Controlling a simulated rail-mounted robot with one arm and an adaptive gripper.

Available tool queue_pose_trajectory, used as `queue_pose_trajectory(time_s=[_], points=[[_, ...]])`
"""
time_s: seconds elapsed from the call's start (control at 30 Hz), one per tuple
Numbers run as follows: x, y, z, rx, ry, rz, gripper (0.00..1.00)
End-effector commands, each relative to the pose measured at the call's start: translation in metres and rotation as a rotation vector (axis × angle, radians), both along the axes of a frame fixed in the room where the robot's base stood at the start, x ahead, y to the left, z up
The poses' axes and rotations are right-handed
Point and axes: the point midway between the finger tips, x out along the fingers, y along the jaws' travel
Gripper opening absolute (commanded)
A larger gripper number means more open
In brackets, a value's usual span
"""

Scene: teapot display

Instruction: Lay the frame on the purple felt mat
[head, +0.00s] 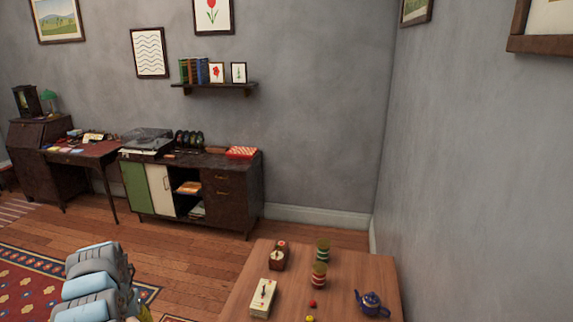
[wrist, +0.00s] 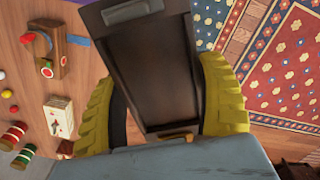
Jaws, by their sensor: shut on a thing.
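The frame (wrist: 150,60) is dark brown, and in the wrist view a plain dark panel inside its rim faces the camera. My gripper (wrist: 160,80) has yellow ribbed fingers on both sides of the frame and is shut on it. The frame is held over the floor and table edge, apart from any surface I can see. In the head view the frame does not show. A purple sliver (wrist: 80,2) shows at the top edge of the wrist view; I cannot tell whether it is the felt mat. No purple mat shows in the head view.
A wooden table (head: 345,272) at bottom right holds a blue teapot (head: 371,303), striped cups (head: 320,275), small balls, a cream box (head: 263,298) and a brown device (head: 279,255). A dark cabinet (head: 230,200) stands behind. A red patterned rug (head: 25,280) covers floor at left.

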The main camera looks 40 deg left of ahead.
Motion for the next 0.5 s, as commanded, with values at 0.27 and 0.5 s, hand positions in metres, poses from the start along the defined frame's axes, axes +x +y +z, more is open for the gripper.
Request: queue_pose_trajectory(time_s=[0.27,0.5], points=[[-0.006,0.002,0.0,-0.003,0.001,0.009,0.33],[-0.012,0.004,0.003,-0.002,0.0,0.02,0.33]])
